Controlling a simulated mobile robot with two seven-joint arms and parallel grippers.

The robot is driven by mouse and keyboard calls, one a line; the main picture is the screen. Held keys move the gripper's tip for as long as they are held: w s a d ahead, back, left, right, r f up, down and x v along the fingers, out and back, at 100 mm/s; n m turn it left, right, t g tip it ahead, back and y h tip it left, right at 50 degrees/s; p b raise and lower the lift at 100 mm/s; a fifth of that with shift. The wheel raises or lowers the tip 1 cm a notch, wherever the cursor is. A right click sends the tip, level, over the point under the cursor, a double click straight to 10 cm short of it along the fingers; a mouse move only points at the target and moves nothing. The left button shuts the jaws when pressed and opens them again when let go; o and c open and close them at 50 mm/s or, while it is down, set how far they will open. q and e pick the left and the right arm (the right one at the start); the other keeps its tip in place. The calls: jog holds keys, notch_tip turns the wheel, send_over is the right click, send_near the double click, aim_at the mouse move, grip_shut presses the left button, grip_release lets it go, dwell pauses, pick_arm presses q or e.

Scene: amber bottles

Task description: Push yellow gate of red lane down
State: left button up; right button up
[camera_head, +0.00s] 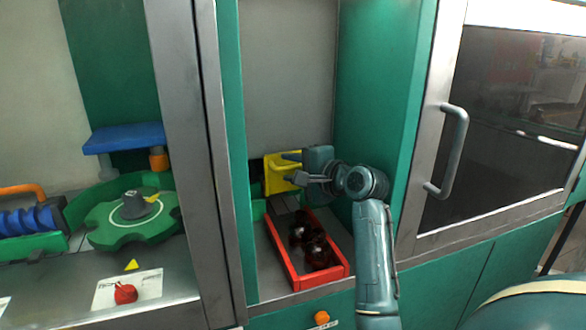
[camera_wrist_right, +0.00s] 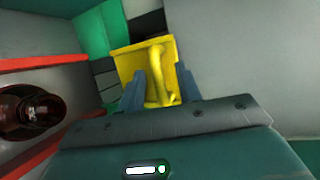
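The yellow gate (camera_head: 280,174) stands upright at the far end of the red lane (camera_head: 277,252), inside the open green cabinet bay. It has a raised yellow handle, clear in the right wrist view (camera_wrist_right: 157,75). Dark amber bottles (camera_head: 316,250) are inside the red lane; one shows at the left of the right wrist view (camera_wrist_right: 30,112). My right gripper (camera_head: 290,168) is at the gate, with its two blue-grey fingers (camera_wrist_right: 157,90) apart on either side of the handle. Whether the fingers touch it I cannot tell. My left gripper is not in view.
A glass door with a metal handle (camera_head: 450,150) is on the right. A metal post (camera_head: 190,150) separates the bay from a green star wheel (camera_head: 133,215) on the left. An orange knob (camera_head: 321,318) sits below the lane. The green side wall (camera_head: 375,90) is close to my right arm.

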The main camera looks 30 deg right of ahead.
jog(key=b+v, duration=0.1)
jog(key=v, duration=0.6)
jog(key=shift+s, duration=0.25)
